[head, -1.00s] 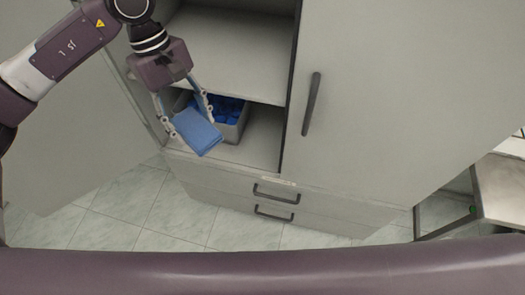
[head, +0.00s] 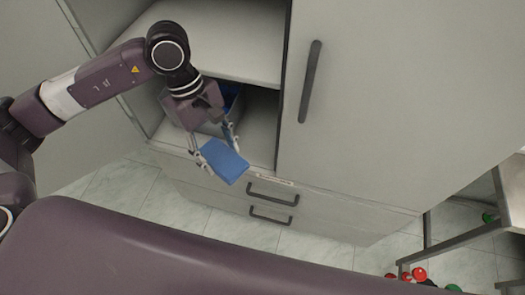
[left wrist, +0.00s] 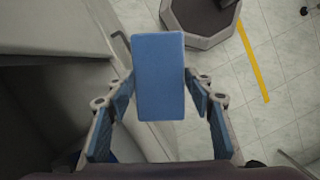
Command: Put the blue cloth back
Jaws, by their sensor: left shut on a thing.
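The blue cloth (head: 225,162) is a flat, folded rectangular pad. My left gripper (head: 217,154) is shut on it, with one finger at each side. The cloth is in front of the open cabinet's lower shelf edge, above the drawers, clear of the shelf. The left wrist view also shows the cloth (left wrist: 158,75) held between the fingers of the left gripper (left wrist: 160,92). My right gripper is not in view.
The cabinet's right door (head: 360,110) is closed and the left one (head: 40,90) stands open. Two drawers with dark handles (head: 272,194) are below the shelf. A metal table (head: 510,190) stands at the right, with red and green round things (head: 418,273) near its foot.

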